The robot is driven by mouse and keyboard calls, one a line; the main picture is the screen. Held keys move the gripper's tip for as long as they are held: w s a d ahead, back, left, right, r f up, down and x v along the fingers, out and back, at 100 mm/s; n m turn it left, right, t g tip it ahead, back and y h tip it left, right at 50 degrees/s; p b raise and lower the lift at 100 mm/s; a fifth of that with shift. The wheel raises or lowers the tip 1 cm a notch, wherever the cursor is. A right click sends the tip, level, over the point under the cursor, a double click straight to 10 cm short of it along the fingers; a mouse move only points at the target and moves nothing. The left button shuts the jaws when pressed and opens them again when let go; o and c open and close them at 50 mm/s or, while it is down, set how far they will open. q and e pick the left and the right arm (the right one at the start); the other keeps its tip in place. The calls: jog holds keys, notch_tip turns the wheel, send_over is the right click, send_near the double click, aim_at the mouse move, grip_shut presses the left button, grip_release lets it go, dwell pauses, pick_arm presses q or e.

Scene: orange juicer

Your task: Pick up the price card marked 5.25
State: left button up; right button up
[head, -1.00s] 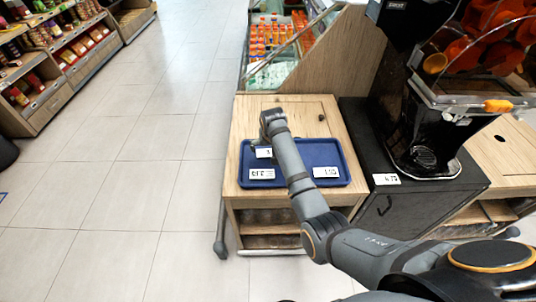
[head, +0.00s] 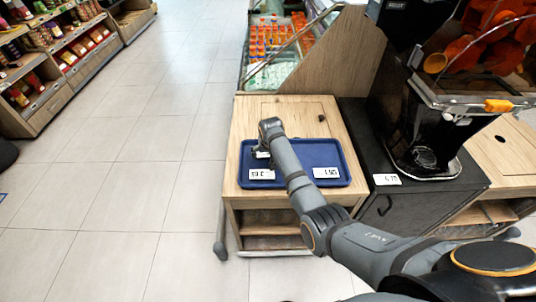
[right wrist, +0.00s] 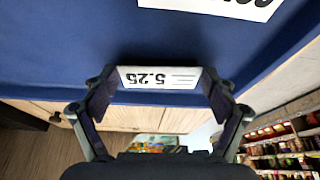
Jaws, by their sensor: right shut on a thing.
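The white price card marked 5.25 (right wrist: 158,78) is between the two fingers of my right gripper (right wrist: 160,88) in the right wrist view, upside down. The fingers press on its two short ends. In the head view my right gripper (head: 265,148) is over the left back part of the blue tray (head: 322,153), and only a small part of the card (head: 262,155) shows below it. I cannot tell whether the card touches the tray. My left gripper is not in view.
Two other white cards lie at the tray's front, one left (head: 262,174) and one right (head: 326,172). Another card (head: 387,179) is on the black cabinet (head: 440,195) beside the wooden stand (head: 236,140). The juicer (head: 425,120) stands on that cabinet. Floor at left is clear.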

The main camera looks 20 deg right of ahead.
aim_at(268, 155)
notch_tip(268, 155, up, 3)
jog(key=shift+w+r, duration=0.1)
jog(key=shift+r, duration=0.1)
jog(key=s+d+r, duration=0.4)
jog(key=s+r, duration=0.5)
jog(key=s, duration=0.4)
jog(key=shift+s+r+p, duration=0.3)
jog(key=shift+p, duration=0.05)
